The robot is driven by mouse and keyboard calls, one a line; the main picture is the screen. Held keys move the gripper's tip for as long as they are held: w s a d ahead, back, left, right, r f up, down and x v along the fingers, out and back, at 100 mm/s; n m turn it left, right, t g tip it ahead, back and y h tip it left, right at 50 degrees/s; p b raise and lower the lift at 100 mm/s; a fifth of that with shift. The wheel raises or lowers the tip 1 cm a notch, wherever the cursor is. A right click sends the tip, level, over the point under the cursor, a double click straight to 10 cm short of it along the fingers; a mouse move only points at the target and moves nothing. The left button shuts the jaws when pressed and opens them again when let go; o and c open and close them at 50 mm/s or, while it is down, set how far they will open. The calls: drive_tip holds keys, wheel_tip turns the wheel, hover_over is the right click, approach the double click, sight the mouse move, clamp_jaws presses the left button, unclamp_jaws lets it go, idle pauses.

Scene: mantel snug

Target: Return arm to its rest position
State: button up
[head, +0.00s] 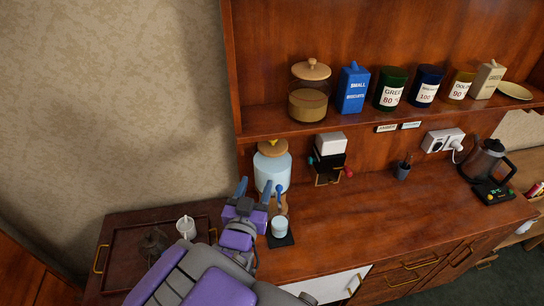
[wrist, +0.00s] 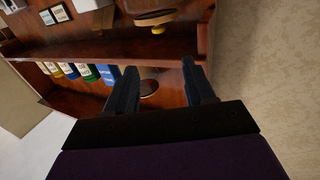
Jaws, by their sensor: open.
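My purple and grey arm reaches up from the bottom of the head view. My gripper (head: 256,188) is open, its two dark fingers apart in front of the glass jar (head: 272,174) with a wooden lid. In the wrist view the fingers of my gripper (wrist: 162,85) stand apart with nothing between them. The wrist picture is turned, with the shelf and its canisters upside down. A blue tap-like handle shows just right of the gripper. I cannot tell whether the gripper touches the jar.
A cup (head: 280,227) stands on a dark mat right of my arm. A tray (head: 117,258) with a white mug (head: 186,228) lies to the left. The shelf (head: 400,119) above holds several canisters. A kettle (head: 486,160) stands far right. The counter's middle (head: 370,220) is clear.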

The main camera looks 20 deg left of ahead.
drive_tip(key=d+f+m+g+y+b, duration=0.1)
drive_tip(key=d+f+g, duration=0.4)
drive_tip(key=d+g, duration=0.45)
drive_tip(key=s+d+r+g+h+b, duration=0.1)
drive_tip(key=s+d+g, duration=0.9)
drive_tip(key=s+d, duration=1.4)
drive_tip(key=d+r+h, duration=0.1)
drive_tip(key=h, duration=0.1)
drive_tip(key=shift+d+r+m+h+b, duration=0.2)
drive_tip(key=shift+r+m+h+b, duration=0.1)
drive_tip(key=shift+r+b, duration=0.1)
